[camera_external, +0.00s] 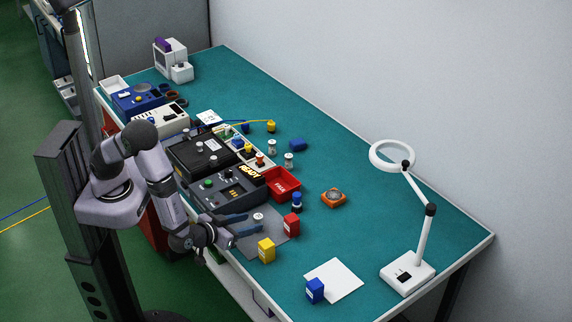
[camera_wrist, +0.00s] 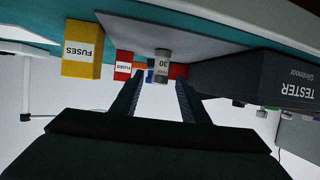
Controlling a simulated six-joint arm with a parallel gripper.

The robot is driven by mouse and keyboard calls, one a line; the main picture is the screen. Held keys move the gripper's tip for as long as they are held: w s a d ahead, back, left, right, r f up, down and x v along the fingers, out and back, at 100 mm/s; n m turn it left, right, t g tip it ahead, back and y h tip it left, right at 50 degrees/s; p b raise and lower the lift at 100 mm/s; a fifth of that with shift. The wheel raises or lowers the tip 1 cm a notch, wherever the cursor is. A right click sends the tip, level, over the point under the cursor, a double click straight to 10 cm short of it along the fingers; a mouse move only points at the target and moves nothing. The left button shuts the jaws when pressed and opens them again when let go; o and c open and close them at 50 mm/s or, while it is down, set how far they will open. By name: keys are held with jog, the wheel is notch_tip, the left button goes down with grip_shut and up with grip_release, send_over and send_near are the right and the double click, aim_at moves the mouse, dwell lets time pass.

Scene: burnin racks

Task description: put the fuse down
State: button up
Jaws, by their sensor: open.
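A small grey-white fuse (camera_external: 258,217) stands upright on the grey mat (camera_external: 268,243) at the near side of the bench. In the wrist view, which is upside down, the fuse (camera_wrist: 162,66) carries the number 30 and its end meets the mat. My gripper (camera_external: 254,221) is open and low over the mat, fingers pointing at the fuse. In the wrist view the fuse shows in the gap between my two fingertips (camera_wrist: 160,84), with space on both sides. I cannot tell how far it reaches between them.
The dark tester (camera_external: 228,188) stands just behind the mat, left of a red bin (camera_external: 283,184). A yellow fuse box (camera_external: 266,250) and a red fuse box (camera_external: 291,224) stand close by. A blue box (camera_external: 315,291) stands by a white sheet (camera_external: 340,277).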

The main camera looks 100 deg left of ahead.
jog(key=shift+o, duration=0.2)
jog(key=v, duration=0.7)
jog(key=shift+b, duration=0.35)
jog(key=a+r+g+y+p, duration=0.15)
jog(key=a+r+p, duration=0.35)
jog(key=a, duration=0.8)
jog(key=d+f+m+t+h, duration=0.1)
jog(key=d+f+h, duration=0.1)
jog(key=w+d+f+m+h, duration=0.1)
jog(key=d+m+h, duration=0.1)
jog(key=d+f+m+t+h, duration=0.1)
jog(key=d+f+h, duration=0.1)
jog(key=shift+w+d+f+m+t, duration=0.25)
jog(key=shift+d+f+m+t, duration=0.05)
jog(key=shift+d+t, duration=0.1)
jog(key=shift+d+f, duration=0.1)
jog(key=shift+f, duration=0.05)
jog(key=shift+x, duration=0.85)
jog(key=shift+w+f, duration=0.15)
jog(key=shift+f, duration=0.05)
